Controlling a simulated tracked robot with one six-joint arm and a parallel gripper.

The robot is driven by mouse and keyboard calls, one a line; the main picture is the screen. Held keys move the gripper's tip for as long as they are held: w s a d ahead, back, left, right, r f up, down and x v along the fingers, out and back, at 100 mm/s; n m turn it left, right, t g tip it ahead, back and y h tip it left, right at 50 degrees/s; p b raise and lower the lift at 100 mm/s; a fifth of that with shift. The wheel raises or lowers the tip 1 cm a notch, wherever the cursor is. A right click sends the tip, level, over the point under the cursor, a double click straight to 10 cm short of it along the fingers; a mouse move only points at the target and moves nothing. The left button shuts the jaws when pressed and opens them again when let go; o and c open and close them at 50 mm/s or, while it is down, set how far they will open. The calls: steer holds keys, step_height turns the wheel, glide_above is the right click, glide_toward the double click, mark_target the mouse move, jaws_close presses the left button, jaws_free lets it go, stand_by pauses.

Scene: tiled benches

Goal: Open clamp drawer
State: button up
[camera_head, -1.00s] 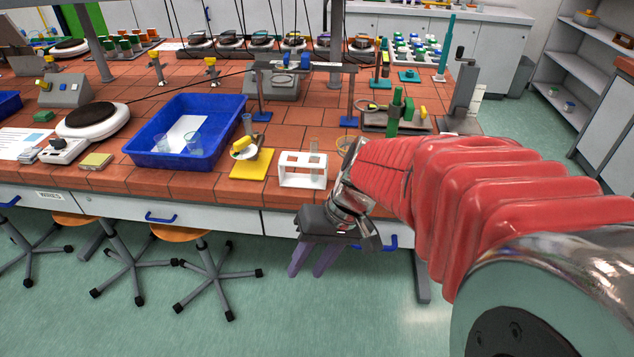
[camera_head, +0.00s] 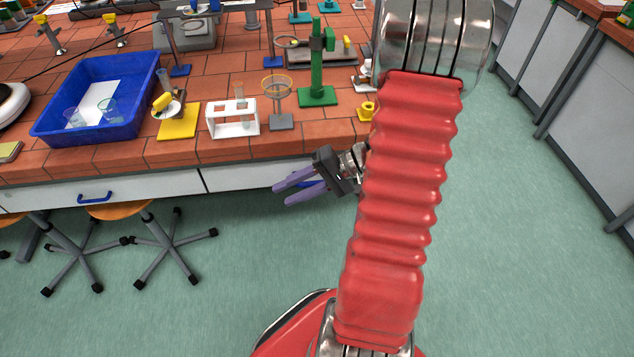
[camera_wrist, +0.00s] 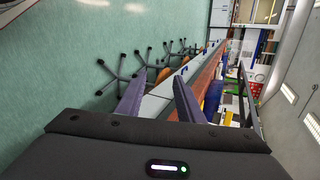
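My gripper (camera_head: 281,195) has two purple fingers that stand apart with nothing between their tips. It points left, in front of the bench's right end. The right drawer front (camera_head: 232,178) is pale, and part of it is hidden behind my gripper. A blue handle (camera_head: 312,182) shows partly behind the fingers. The drawer front to its left (camera_head: 50,193) has a blue handle (camera_head: 95,197) in full view. Both drawers look shut. I can read no label, so I cannot tell which is the clamp drawer. My gripper also shows in the wrist view (camera_wrist: 160,88), which looks along the bench front.
The tiled bench top (camera_head: 110,155) holds a blue tray (camera_head: 45,130), a white test-tube rack (camera_head: 233,130) and a green stand (camera_head: 317,92) near its front edge. Stools (camera_head: 150,240) stand at lower left. The green floor (camera_head: 510,230) is clear to the right.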

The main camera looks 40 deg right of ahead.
steer(key=s+d+f+m+t+h, duration=0.3)
steer(key=d+f+m+t, duration=0.1)
steer(key=d+f, duration=0.3)
steer(key=s+d+f+m+t+h, duration=0.3)
steer(key=d+f, duration=0.4)
steer(key=d, duration=0.4)
steer(key=shift+f+m+t+h, duration=0.35)
steer(key=shift+m+t+h, duration=0.15)
steer(key=shift+m+t, duration=0.45)
steer(key=shift+w, duration=0.1)
steer(key=shift+x, duration=6.85)
steer(key=shift+r, duration=0.1)
steer(key=shift+c, duration=0.4)
jaws_close()
